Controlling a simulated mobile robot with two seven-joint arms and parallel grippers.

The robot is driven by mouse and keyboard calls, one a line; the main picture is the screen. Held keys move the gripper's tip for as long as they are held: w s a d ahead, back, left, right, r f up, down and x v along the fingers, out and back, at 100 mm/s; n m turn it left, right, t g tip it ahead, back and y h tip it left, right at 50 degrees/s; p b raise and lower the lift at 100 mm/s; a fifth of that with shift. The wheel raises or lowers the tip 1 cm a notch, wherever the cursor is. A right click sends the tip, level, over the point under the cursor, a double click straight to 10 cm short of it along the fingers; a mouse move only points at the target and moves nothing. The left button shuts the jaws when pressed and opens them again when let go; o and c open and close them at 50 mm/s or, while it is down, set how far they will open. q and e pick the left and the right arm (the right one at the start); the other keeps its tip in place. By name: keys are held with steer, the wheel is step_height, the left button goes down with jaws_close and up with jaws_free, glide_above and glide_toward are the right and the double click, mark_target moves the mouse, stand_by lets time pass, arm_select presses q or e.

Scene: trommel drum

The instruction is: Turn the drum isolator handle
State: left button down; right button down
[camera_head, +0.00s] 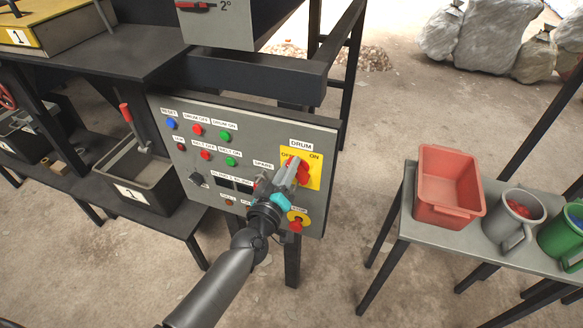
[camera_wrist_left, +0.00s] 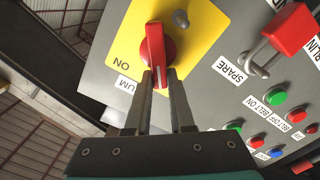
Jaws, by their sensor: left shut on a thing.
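The drum isolator handle is a red rotary lever (camera_head: 291,159) on a yellow plate (camera_head: 314,179), under a DRUM label, with OFF at the left and ON at the right. In the left wrist view the red handle (camera_wrist_left: 153,42) stands out from the yellow plate (camera_wrist_left: 204,35). My left gripper (camera_head: 299,170) is at the plate, its jaws shut on the handle's near end. The two fingers also show in the left wrist view (camera_wrist_left: 160,76), partly hiding that end. My right gripper is not in view.
The grey control panel (camera_head: 248,133) carries several buttons. A red emergency stop (camera_head: 296,225) sits below the isolator. A red lock-like piece (camera_wrist_left: 289,28) hangs beside the SPARE label. At right, a table holds a red bin (camera_head: 448,190) and mugs. Open floor lies between.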

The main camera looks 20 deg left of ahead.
arm_select(q)
steer(key=n+b, duration=0.1)
steer(key=n, duration=0.2)
steer(key=f+n+b, duration=0.1)
steer(key=n, duration=0.2)
steer(key=a+f+n+b, duration=0.1)
steer(key=n, duration=0.3)
steer(key=shift+f, duration=0.1)
steer(key=shift+n, duration=0.3)
stand_by(0.3)
steer(key=c, duration=0.8)
jaws_free()
steer(key=shift+s, duration=0.1)
steer(key=s, duration=1.5)
steer(key=shift+a+b, duration=0.25)
steer(key=shift+b, duration=0.05)
